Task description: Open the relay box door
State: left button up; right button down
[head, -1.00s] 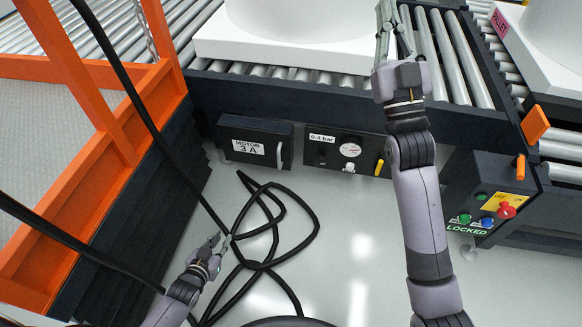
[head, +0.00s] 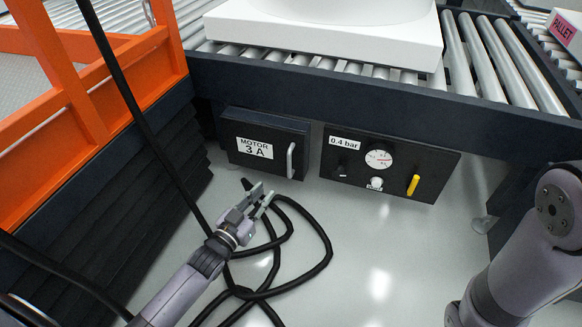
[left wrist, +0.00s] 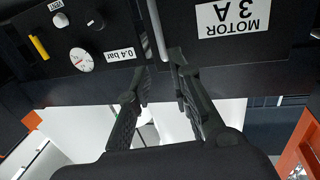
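The relay box (head: 262,150) is a dark box labelled "MOTOR 3 A" under the roller conveyor. Its door looks shut. A pale vertical bar handle (head: 290,160) sits at the door's right side; it also shows in the left wrist view (left wrist: 157,30). My left gripper (head: 262,197) is in front of and below the box, apart from the handle in the head view. In the left wrist view its two fingers (left wrist: 157,75) are spread, with the handle beyond the gap between them. My right arm shows at the right edge; its gripper is out of the picture.
A panel (head: 400,165) with a gauge, a "0.4 bar" label and a yellow lever (head: 413,185) is right of the box. A black hose (head: 325,250) lies looped on the floor. An orange frame (head: 90,110) stands at left. The floor at right of the hose is clear.

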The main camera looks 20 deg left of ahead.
aim_at(288, 164)
pick_arm(q)
jog(key=b+x, duration=0.4)
jog(key=x, duration=0.2)
jog(key=b+x, duration=0.3)
jog(key=x, duration=0.4)
jog(key=shift+w+f+b, duration=0.15)
jog(key=shift+f+b, duration=0.1)
jog(key=shift+b, duration=0.15)
jog(key=shift+w+d, duration=0.2)
jog(key=shift+w, duration=0.3)
jog(key=shift+r, duration=0.15)
jog(key=shift+c, duration=0.2)
grip_shut()
